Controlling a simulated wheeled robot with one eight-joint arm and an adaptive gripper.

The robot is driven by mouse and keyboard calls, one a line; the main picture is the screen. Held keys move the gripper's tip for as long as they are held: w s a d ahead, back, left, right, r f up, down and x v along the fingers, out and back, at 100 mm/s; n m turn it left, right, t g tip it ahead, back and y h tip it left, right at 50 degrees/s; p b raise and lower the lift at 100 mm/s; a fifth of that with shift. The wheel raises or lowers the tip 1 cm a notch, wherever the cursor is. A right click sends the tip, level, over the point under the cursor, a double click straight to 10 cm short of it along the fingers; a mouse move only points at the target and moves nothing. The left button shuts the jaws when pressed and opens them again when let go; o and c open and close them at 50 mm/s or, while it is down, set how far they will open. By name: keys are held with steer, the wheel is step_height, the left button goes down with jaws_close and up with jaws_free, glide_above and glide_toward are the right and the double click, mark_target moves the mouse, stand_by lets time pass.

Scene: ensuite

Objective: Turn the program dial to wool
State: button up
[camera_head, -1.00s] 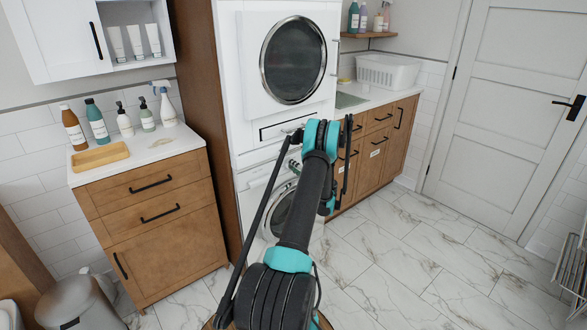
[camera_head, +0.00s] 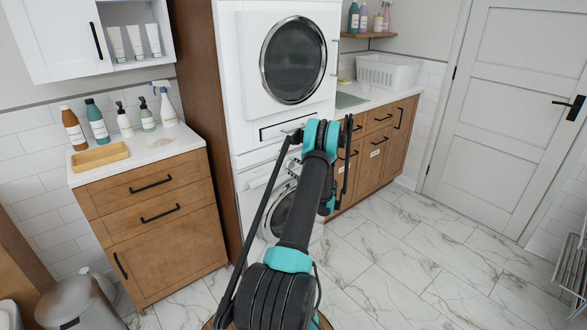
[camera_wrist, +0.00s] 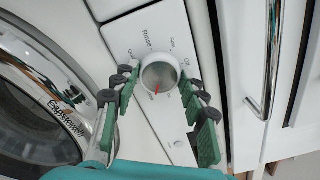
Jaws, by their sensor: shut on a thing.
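The program dial (camera_wrist: 161,70) is a round silver-white knob with a red pointer mark on a white control panel (camera_wrist: 145,28). In the wrist view the mark points down and slightly left. "Rinse" reads above the dial and other labels ring it, but I cannot make out "wool"; part of the ring is hidden by my fingers. My gripper (camera_wrist: 159,80) has its green fingers on either side of the dial and is shut on it.
The round washer door (camera_wrist: 38,100) is left of the panel in the wrist view. A long chrome handle (camera_wrist: 270,55) stands on the right. A wooden cabinet (camera_head: 165,235) with bottles on top is left of the machines.

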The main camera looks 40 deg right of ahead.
steer(key=m, duration=0.5)
steer(key=shift+d+m, duration=0.1)
steer(key=shift+m, duration=0.2)
steer(key=m, duration=0.5)
steer(key=shift+s+f+m, duration=0.1)
steer(key=shift+m, duration=0.3)
steer(key=o, duration=1.2)
steer(key=shift+c, duration=0.2)
steer(key=s, duration=1.2)
steer(key=shift+d, duration=0.4)
